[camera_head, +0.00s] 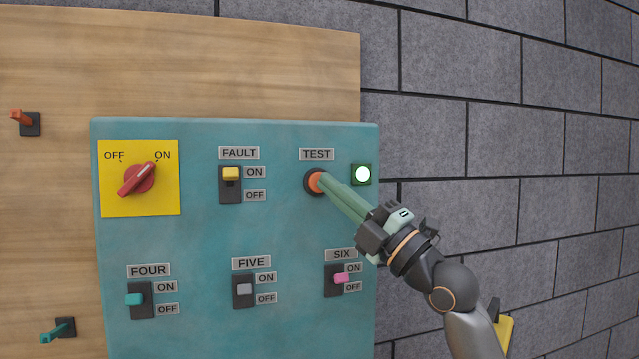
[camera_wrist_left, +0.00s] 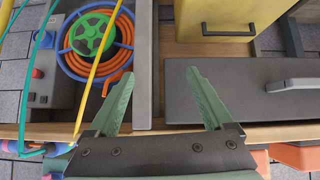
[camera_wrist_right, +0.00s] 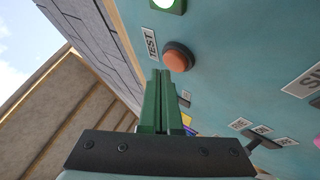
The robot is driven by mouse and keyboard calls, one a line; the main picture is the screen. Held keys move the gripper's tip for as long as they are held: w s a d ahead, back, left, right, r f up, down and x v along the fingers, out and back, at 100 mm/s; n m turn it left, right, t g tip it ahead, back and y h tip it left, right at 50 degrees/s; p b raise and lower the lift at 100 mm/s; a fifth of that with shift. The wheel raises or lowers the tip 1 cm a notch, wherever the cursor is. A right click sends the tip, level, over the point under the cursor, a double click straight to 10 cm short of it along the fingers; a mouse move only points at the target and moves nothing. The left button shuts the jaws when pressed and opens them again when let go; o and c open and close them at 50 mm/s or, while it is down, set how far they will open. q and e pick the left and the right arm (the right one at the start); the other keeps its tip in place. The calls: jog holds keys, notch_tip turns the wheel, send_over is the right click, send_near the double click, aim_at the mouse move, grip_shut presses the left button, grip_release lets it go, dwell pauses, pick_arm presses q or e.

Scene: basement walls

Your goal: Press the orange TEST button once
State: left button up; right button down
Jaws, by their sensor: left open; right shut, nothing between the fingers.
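The orange TEST button (camera_head: 315,182) sits in a dark ring under its TEST label (camera_head: 316,154) on the teal panel (camera_head: 200,240). My right gripper (camera_head: 322,178) is shut and empty, its green fingertips right at the button and covering part of it in the head view. In the right wrist view the round orange button (camera_wrist_right: 177,60) shows just beyond the tips of the right gripper (camera_wrist_right: 161,74). I cannot tell whether they touch. My left gripper (camera_wrist_left: 159,73) is open and empty, away from the panel, seen only in the left wrist view.
A lit lamp (camera_head: 362,174) is right of the button. A red OFF/ON knob (camera_head: 138,178) and the yellow FAULT switch (camera_head: 231,174) are to the left. The pink SIX switch (camera_head: 341,278) lies below, near my right wrist. Below my left gripper are a grey drawer front (camera_wrist_left: 240,90) and coiled hoses (camera_wrist_left: 75,65).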

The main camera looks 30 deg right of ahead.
jog(key=shift+w+d, duration=0.1)
jog(key=shift+w, duration=0.15)
jog(key=shift+w+d, duration=0.1)
jog(key=shift+w, duration=0.35)
dwell(0.6)
dwell(0.4)
jog(key=shift+s+a, duration=0.2)
jog(key=shift+s, duration=0.65)
jog(key=shift+s+a+b, duration=0.2)
jog(key=shift+s+b, duration=0.1)
jog(key=shift+s, duration=0.5)
jog(key=shift+s+a+b, duration=0.2)
jog(key=shift+s+b, duration=0.05)
jog(key=shift+s, duration=0.6)
jog(key=shift+s+a+b, duration=0.2)
jog(key=shift+s+b, duration=0.1)
jog(key=shift+s, duration=0.5)
